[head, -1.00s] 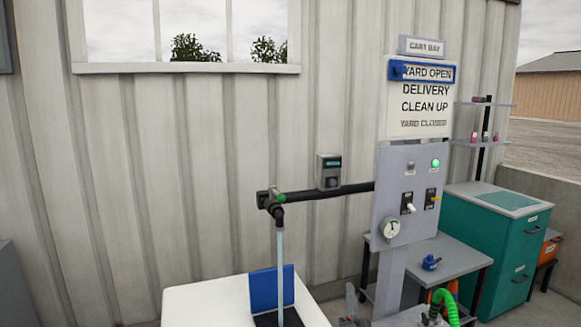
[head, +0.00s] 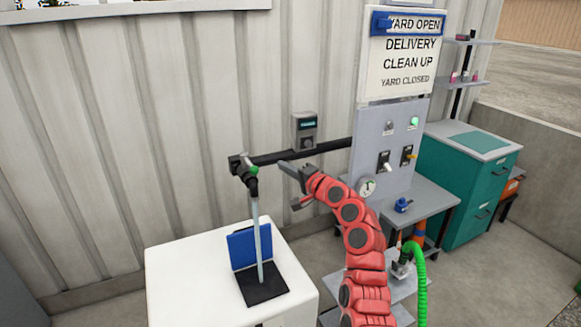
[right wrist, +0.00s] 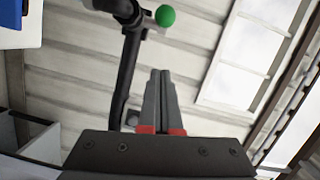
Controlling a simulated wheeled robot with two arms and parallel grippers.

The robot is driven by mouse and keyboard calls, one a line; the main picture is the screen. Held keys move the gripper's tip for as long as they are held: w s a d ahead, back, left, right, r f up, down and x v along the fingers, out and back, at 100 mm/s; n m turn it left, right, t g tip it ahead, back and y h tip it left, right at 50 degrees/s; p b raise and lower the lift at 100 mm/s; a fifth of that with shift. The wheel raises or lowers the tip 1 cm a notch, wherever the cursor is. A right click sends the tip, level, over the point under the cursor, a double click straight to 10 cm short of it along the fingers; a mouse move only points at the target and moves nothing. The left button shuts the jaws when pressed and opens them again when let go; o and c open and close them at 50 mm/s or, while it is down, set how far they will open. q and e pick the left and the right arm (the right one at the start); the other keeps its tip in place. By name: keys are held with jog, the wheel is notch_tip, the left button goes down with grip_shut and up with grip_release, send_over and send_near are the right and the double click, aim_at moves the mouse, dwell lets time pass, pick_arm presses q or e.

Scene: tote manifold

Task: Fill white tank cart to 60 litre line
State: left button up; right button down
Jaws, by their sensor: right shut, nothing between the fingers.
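The white tank cart (head: 185,265) stands at the lower middle of the head view. Its blue lid (head: 242,248) is raised behind a black square opening (head: 262,290). A pale, straight column (head: 257,225) runs from the black spout (head: 248,180) down to that opening; I cannot tell if it is water or a tube. A green knob (head: 254,170) sits at the spout, and shows in the right wrist view (right wrist: 165,16). My right gripper (head: 286,169) is shut and empty, right of the knob and apart from it. No litre line is visible.
A grey box with a display (head: 304,130) sits above the pipe. A green hose (head: 418,270) and teal cabinet (head: 470,170) stand right.

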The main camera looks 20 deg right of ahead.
aim_at(249, 163)
jog(key=w+a+p, duration=0.3)
jog(key=w+a, duration=0.1)
jog(key=a, duration=0.1)
jog(key=shift+w+f, duration=0.4)
jog(key=shift+f, duration=0.05)
jog(key=shift+a, duration=0.1)
jog(key=shift+w+a, duration=0.1)
